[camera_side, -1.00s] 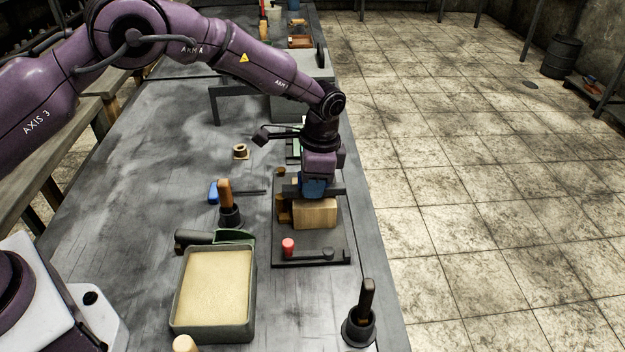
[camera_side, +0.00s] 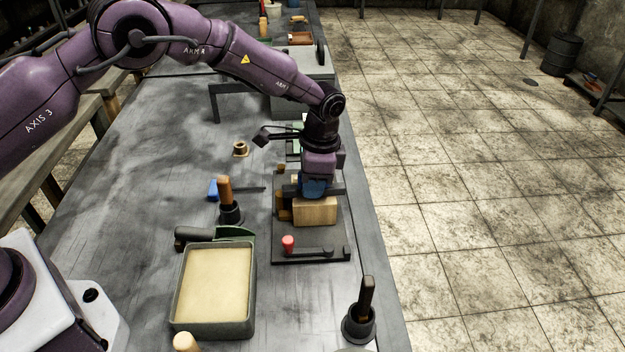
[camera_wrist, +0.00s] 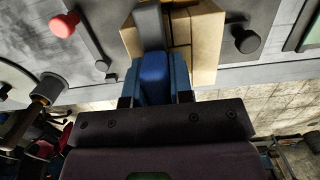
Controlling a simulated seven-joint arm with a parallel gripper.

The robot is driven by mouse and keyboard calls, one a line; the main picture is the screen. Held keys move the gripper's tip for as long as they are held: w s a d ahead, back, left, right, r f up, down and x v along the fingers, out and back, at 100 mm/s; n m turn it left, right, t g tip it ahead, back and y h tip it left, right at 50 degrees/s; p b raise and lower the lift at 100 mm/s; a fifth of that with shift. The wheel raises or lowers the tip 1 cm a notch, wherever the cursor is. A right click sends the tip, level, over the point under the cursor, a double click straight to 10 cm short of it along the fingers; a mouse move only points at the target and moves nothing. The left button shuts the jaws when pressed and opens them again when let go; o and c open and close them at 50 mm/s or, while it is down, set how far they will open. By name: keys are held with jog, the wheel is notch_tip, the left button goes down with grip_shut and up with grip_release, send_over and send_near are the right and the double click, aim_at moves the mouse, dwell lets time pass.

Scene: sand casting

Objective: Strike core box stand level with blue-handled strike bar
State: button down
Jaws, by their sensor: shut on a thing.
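My gripper (camera_side: 315,192) is shut on the blue handle of the strike bar. In the wrist view the blue handle (camera_wrist: 154,78) sits between the fingers, with the grey bar (camera_wrist: 149,25) reaching out past it. The bar lies across or just above the top of the wooden core box (camera_side: 316,211); I cannot tell whether it touches. The core box also shows in the wrist view (camera_wrist: 206,38), partly hidden by bar and gripper. The box sits on a dark stand plate (camera_side: 300,255) with a red-knobbed lever (camera_side: 288,243) at its near end.
A sand-filled tray (camera_side: 215,285) stands left of the stand. A wooden-handled tool in a black cup (camera_side: 229,205) and a blue-handled tool (camera_side: 215,189) lie near it. Another black cup (camera_side: 358,325) stands at the near right bench edge.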

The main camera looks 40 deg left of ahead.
jog(key=shift+w+a, duration=0.1)
jog(key=shift+w+a, duration=0.25)
jog(key=shift+a, duration=0.1)
jog(key=shift+w+a, duration=0.25)
jog(key=shift+w, duration=0.05)
jog(key=shift+w+a, duration=0.4)
jog(key=shift+w, duration=0.05)
jog(key=shift+r, duration=0.2)
jog(key=shift+r, duration=2.9)
